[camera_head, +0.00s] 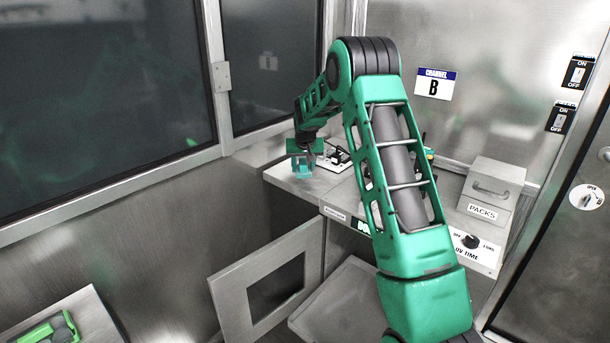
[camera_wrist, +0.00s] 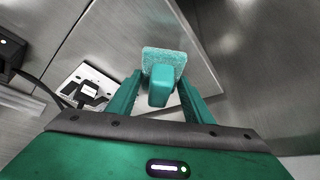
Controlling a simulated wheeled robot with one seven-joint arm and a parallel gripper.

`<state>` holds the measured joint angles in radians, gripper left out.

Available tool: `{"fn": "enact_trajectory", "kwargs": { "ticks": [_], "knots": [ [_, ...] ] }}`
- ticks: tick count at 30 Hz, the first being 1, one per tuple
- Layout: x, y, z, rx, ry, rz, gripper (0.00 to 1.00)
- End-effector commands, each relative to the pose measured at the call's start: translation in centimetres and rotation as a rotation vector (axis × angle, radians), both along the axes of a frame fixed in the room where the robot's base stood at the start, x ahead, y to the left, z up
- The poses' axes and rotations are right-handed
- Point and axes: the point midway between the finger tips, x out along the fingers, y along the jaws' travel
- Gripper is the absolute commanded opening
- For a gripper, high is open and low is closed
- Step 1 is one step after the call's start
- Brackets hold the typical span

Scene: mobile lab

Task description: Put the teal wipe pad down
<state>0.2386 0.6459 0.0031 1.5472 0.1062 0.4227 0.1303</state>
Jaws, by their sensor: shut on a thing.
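The teal wipe pad (camera_wrist: 163,64) is a square pad with a blocky teal grip. My gripper (camera_wrist: 160,92) is shut on the grip, with a green finger at each side of it. In the head view the pad (camera_head: 301,168) shows small below my gripper (camera_head: 303,158), by the left end of the steel counter (camera_head: 290,181). I cannot tell whether the pad touches the counter.
A white plate with a black plug and cable (camera_wrist: 90,88) lies left of the pad. A PACKS box (camera_head: 492,188) and UV TIME dial (camera_head: 471,241) are at the right. An open framed door (camera_head: 235,306) hangs below the counter. My arm hides the counter's middle.

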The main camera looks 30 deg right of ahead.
Motion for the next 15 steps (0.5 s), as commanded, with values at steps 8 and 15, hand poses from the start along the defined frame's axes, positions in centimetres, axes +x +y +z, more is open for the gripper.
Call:
{"fn": "enact_trajectory", "kwargs": {
  "ticks": [8,15],
  "knots": [
    [0.0,0.0,-3.1,0.0,0.001,-0.001,0.25],
    [-0.1,0.0,-3.1,0.0,0.001,-0.001,0.25]
  ]
}}
